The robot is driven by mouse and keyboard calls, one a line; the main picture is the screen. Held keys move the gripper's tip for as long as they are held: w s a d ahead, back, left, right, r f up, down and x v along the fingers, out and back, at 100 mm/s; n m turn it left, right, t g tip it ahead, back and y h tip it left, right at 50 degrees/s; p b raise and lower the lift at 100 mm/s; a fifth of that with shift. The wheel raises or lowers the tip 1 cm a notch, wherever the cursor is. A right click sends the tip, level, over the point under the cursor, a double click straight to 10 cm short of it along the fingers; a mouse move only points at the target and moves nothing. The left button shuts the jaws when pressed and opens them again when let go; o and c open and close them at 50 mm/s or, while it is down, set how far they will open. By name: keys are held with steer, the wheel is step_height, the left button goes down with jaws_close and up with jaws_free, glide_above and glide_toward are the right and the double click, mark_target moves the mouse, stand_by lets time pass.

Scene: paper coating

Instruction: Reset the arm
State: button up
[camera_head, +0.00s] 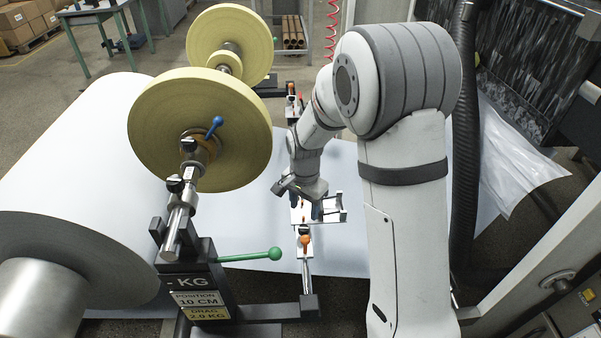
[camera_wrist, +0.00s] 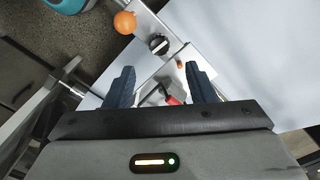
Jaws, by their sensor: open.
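My arm reaches down from the right of the head view, and my gripper (camera_head: 316,208) is over a small metal fixture (camera_head: 337,213) on a rail beside the paper web. In the wrist view, the two dark blue fingers of my gripper (camera_wrist: 160,82) stand apart with nothing clamped between them. Behind the gap I see a metal plate with a black knob (camera_wrist: 158,44), an orange ball (camera_wrist: 125,22) and a small red part (camera_wrist: 174,100). I cannot tell whether the fingers touch the fixture.
Two yellow rolls (camera_head: 195,130) stand on a shaft at the left. A stand with a green lever (camera_head: 250,256) is in front. A large white paper roll (camera_head: 95,260) fills the lower left. A black hose (camera_head: 465,150) runs beside my arm. Machine parts stand at the right.

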steer(key=s+d+r+n+t+p, duration=0.1)
steer(key=s+d+r+n+p, duration=0.3)
steer(key=s+r, duration=0.6)
steer(key=s+d+r+n+t+p, duration=0.1)
steer(key=s+d+r+n+p, duration=0.2)
steer(key=s+d+r, duration=0.3)
steer(key=s+r+n, duration=0.1)
steer(key=s+r, duration=0.3)
steer(key=r, duration=0.4)
steer(key=shift+s+d+r+t+p, duration=0.2)
steer(key=shift+s+t+p, duration=0.1)
steer(key=shift+s+p, duration=0.1)
